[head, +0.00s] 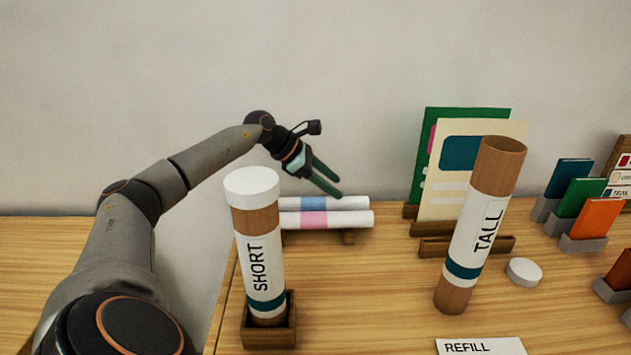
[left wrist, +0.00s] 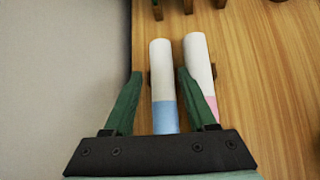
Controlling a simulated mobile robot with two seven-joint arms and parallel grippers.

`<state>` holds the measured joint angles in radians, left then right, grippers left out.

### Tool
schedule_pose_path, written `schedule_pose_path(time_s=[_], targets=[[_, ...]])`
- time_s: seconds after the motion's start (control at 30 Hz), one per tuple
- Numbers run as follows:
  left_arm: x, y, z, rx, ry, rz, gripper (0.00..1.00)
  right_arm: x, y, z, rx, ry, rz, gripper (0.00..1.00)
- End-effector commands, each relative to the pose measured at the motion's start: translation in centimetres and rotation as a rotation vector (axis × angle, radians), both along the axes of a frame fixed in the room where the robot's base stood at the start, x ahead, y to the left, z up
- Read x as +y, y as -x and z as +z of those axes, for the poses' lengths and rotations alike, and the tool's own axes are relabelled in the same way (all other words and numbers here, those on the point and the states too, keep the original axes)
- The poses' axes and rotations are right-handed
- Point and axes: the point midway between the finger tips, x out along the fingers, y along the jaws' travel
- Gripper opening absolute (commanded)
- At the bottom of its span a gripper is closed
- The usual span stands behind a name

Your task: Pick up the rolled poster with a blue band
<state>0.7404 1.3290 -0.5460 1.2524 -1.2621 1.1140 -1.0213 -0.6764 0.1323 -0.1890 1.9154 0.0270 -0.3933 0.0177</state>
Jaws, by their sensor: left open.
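The rolled poster with a blue band (head: 345,203) lies on a low wooden rest near the back of the table, behind a parallel roll with a pink band (head: 345,219). My left gripper (head: 332,193) is above the blue-banded roll, its green fingers pointing down toward it. In the left wrist view the open fingers (left wrist: 160,88) are on either side of the blue-banded roll (left wrist: 163,85). The right finger lies between it and the pink-banded roll (left wrist: 200,70). I cannot tell whether the fingers touch the roll. My right gripper is not in view.
The SHORT tube (head: 256,245) stands upright in a wooden holder in front of the rolls. The TALL tube (head: 480,220) leans to the right, near a white cap (head: 524,271). Cards stand in racks (head: 470,170) at the back right. A wall is behind the table.

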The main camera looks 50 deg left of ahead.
Motion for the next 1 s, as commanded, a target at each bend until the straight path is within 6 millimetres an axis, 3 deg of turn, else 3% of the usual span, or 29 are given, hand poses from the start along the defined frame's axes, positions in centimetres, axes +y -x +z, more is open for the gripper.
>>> schedule_pose_path(time_s=[0.6,0.87,1.0], targets=[[-2.4,-4.0,-5.4,-0.001,0.002,-0.001,0.57,-0.2,0.1,1.2,0.004,0.003,-0.005,1.00],[-2.4,-4.2,-5.8,-0.001,0.000,0.001,0.57,-0.3,0.1,1.1,0.005,0.004,-0.006,1.00],[-2.4,-4.2,-5.8,-0.001,0.000,0.001,0.45,-0.3,0.1,1.1,0.005,0.004,-0.006,1.00]])
